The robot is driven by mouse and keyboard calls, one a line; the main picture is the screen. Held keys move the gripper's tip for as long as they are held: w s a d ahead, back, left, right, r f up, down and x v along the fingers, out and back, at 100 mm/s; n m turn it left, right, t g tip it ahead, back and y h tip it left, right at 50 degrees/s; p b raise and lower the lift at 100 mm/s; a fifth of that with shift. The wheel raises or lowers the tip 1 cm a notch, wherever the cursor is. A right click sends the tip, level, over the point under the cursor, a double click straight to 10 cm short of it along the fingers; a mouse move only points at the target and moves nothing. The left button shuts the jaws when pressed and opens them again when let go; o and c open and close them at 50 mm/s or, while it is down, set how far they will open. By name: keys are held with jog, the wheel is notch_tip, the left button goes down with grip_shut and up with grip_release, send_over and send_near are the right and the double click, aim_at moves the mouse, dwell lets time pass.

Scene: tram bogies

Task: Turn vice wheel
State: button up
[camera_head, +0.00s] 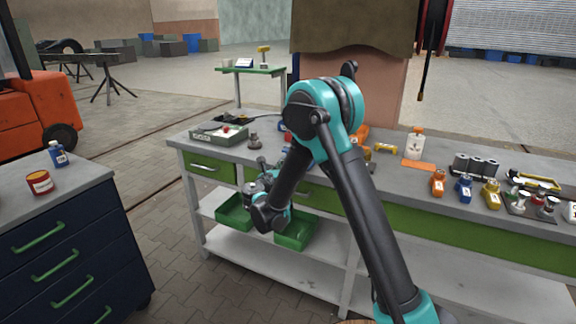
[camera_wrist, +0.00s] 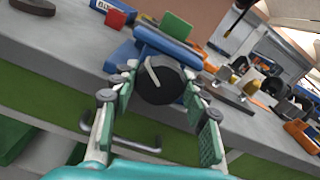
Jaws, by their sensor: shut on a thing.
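The vice wheel (camera_wrist: 153,88) is a round black knob with a pale bar across its face, in the middle of the wrist view. The blue vice (camera_wrist: 168,48) is behind it at the bench's front edge. My gripper (camera_wrist: 160,79) has one finger on each side of the wheel and is shut on it. In the head view my gripper (camera_head: 264,174) is in front of the bench edge, below the bench top. My arm hides most of the vice and the wheel there.
The grey workbench (camera_head: 455,207) holds bottles, clamps and small parts to the right and a tray (camera_head: 218,134) to the left. Green bins (camera_head: 294,232) sit on the shelf below. A dark drawer cabinet (camera_head: 70,250) stands at left, with floor between.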

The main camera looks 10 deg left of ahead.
jog(key=m, duration=0.5)
jog(key=shift+m, duration=0.3)
jog(key=m, duration=1)
jog(key=shift+m, duration=0.4)
jog(key=m, duration=1.6)
jog(key=shift+f, duration=0.1)
jog(key=m, duration=0.5)
jog(key=shift+m, duration=2.5)
